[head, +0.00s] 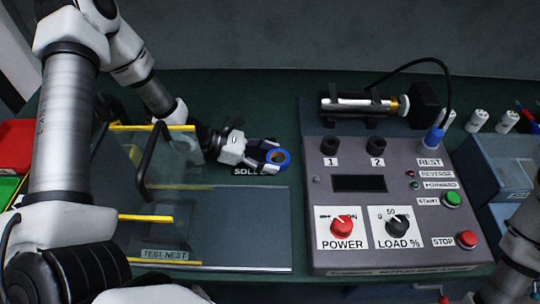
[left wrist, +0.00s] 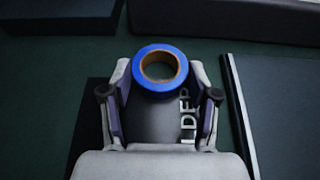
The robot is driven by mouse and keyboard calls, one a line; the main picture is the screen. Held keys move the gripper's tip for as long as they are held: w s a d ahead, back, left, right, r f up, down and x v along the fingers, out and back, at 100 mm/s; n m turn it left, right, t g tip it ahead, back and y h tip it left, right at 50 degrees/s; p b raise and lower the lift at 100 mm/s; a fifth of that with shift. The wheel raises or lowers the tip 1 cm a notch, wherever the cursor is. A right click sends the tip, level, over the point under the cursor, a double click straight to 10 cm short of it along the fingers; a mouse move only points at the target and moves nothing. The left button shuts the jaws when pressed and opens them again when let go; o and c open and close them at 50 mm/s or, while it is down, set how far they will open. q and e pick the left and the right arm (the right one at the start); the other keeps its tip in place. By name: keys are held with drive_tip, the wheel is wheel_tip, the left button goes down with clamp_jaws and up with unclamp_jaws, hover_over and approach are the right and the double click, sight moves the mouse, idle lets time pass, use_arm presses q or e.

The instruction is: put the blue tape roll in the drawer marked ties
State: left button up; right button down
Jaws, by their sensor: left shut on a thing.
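The blue tape roll (head: 286,158) is a blue ring with a tan core. My left gripper (head: 268,156) is shut on it, near a dark plate whose label is partly hidden. In the left wrist view the roll (left wrist: 160,91) sits between the two fingertips, its hole facing the camera. Whether it touches the surface below is hard to tell. A blue-grey drawer unit (head: 496,160) stands at the right edge; its small labels are not readable, so I cannot pick out the ties drawer. My right gripper is out of view; only part of its arm shows at lower right.
A clear guard with yellow edges (head: 150,218) is at left. Red (head: 15,145) and green bins lie far left. White spools stand on the drawer unit.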

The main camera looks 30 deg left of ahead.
use_arm(q)
drive_tip(key=shift+f+b, duration=0.15)
drive_tip(key=shift+b, duration=0.15)
drive_tip(key=o, duration=1)
drive_tip(key=shift+o, duration=0.2)
drive_tip(key=shift+r, duration=0.2)
